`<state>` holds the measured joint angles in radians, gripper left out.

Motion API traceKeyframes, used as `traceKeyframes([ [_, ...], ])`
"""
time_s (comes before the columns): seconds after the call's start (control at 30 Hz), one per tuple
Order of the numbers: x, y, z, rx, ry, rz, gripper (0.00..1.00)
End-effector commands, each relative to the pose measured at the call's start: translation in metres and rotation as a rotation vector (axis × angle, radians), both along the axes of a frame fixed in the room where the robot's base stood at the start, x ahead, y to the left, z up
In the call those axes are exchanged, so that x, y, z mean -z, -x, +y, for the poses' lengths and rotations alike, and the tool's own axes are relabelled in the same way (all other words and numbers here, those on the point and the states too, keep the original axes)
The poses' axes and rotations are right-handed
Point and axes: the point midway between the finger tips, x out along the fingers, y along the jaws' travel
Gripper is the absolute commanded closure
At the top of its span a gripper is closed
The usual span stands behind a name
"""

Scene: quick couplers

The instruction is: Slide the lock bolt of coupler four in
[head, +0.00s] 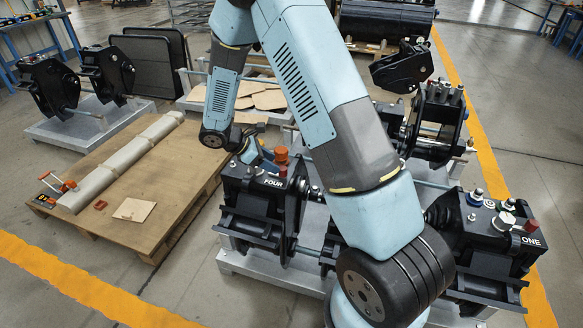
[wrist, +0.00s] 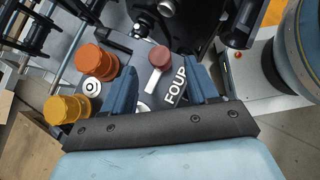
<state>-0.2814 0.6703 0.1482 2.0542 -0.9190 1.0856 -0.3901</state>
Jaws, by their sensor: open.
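Coupler four (head: 262,205) is a black block with a white FOUR label, standing on a grey base plate in the head view. My gripper (wrist: 162,82) is open, its two blue fingers on either side of the FOUR label (wrist: 173,87) in the wrist view. A red round knob with a pale lever (wrist: 158,60) lies between the fingers, just ahead of the tips. I see no contact, and the gap to it is hard to judge. An orange cap (wrist: 96,62) and a yellow-orange cap (wrist: 68,107) stand left of the fingers. I cannot tell surely which part is the lock bolt.
Coupler one (head: 490,235) stands at the right, partly behind my arm. More black couplers stand at the back right (head: 403,68) and back left (head: 50,85). A wooden pallet (head: 165,190) with a grey beam (head: 120,160) and a red-orange tool (head: 58,185) lies left of coupler four.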

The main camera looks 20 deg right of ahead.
Motion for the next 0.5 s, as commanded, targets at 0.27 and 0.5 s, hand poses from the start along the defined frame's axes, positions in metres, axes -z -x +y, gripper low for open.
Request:
traceKeyframes([
  [0.27, 0.030, 0.002, -0.031, 0.003, 0.001, 0.001, 0.41],
  [0.5, 0.042, 0.002, -0.042, 0.001, 0.000, 0.001, 0.41],
])
